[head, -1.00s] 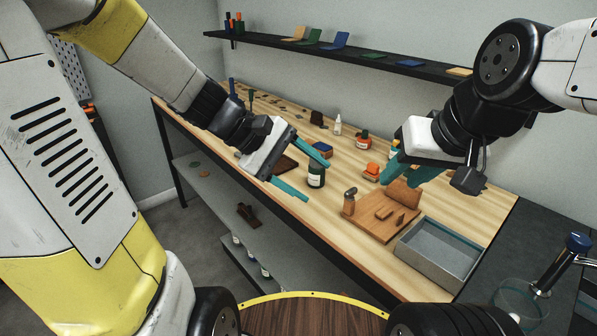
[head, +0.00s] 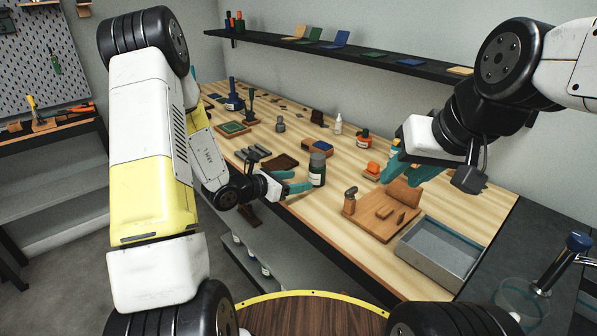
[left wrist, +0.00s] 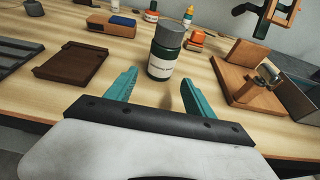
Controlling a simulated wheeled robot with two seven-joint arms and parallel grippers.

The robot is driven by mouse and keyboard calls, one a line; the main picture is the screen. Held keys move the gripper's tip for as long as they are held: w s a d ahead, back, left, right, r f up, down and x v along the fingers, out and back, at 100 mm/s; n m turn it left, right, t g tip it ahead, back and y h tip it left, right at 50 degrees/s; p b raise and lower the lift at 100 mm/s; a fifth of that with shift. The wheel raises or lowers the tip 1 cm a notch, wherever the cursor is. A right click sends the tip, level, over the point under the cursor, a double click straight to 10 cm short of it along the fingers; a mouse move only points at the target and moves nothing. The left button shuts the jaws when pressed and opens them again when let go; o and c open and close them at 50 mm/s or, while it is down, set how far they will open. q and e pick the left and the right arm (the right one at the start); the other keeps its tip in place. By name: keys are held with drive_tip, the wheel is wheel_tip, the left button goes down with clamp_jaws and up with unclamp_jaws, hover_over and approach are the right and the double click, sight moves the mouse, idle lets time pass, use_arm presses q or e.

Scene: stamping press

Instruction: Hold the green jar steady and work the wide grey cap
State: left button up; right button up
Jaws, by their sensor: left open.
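The green jar (head: 317,170), dark green with a white label, stands upright on the wooden bench. Its wide grey cap (head: 320,146) sits on top. In the left wrist view the jar (left wrist: 158,67) and cap (left wrist: 169,36) are straight ahead, just beyond my fingertips. My left gripper (head: 300,181) is open and low, on the near-left side of the jar. Its two teal fingers (left wrist: 160,80) are apart, pointing toward the jar, with nothing between them. My right gripper (head: 405,170) hangs above the bench to the right, apart from the jar; its fingers look spread and empty.
A wooden board with blocks (head: 378,222) and a grey open tray (head: 437,252) lie to the right. A blue-topped block (head: 318,147) is behind the jar, and a brown tray (head: 281,162) is to its left. A red-and-orange container (head: 363,138) stands farther back.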

sight(311, 178)
use_arm(q)
drive_tip(key=x, duration=0.7)
drive_tip(key=shift+d+f, duration=0.1)
drive_tip(key=shift+w, duration=0.1)
clamp_jaws()
idle(1.1)
drive_tip(key=shift+o, duration=0.8)
unclamp_jaws()
clamp_jaws()
idle(0.5)
